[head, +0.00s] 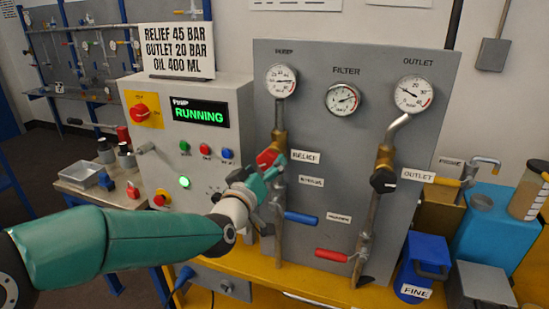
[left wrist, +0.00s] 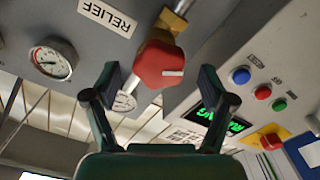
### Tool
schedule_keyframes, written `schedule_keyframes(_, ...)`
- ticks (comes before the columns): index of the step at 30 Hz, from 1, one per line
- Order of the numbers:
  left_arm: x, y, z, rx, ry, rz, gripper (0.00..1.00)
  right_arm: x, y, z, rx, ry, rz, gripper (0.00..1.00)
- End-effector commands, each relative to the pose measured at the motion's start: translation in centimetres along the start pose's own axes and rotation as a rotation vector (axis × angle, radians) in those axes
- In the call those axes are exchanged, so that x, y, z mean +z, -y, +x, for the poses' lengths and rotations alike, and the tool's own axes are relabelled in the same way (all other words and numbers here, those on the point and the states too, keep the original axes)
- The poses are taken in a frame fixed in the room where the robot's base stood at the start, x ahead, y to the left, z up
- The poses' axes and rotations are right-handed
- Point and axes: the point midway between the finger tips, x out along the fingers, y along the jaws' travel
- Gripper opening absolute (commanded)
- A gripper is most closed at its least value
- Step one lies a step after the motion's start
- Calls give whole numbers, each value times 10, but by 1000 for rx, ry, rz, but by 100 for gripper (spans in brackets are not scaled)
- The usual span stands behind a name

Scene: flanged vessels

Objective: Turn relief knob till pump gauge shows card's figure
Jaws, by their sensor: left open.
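The red relief knob (head: 267,158) sits on the brass valve under the pump gauge (head: 281,80). The gauge's needle points roughly right; its exact figure is too small to read. The card (head: 176,49) reads "RELIEF 45 BAR, OUTLET 20 BAR, OIL 400 ML". My left gripper (head: 262,175) is at the knob. In the left wrist view the red knob (left wrist: 160,65), with a white pointer mark, lies ahead between the open fingers (left wrist: 157,85), with a gap on both sides. My right gripper is not in view.
The filter gauge (head: 343,98) and outlet gauge (head: 413,94) are on the grey panel. The black outlet knob (head: 383,180) is to the right. A blue lever (head: 302,218) and red lever (head: 331,255) stick out below. The pump box display (head: 199,113) reads "RUNNING".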

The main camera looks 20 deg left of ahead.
Motion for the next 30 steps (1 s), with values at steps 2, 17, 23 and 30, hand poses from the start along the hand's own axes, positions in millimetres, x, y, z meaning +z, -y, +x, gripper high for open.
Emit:
schedule_keyframes(2, -1, -1, 12, -1, 2, 0, 83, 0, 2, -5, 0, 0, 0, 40)
schedule_keyframes(17, 0, 0, 29, 0, 1, 0, 83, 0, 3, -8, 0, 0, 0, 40)
schedule_keyframes(23, 0, 0, 29, 0, 1, 0, 51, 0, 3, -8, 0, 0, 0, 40)
schedule_keyframes(30, 1, 1, 29, -1, 0, -3, 23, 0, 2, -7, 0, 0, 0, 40)
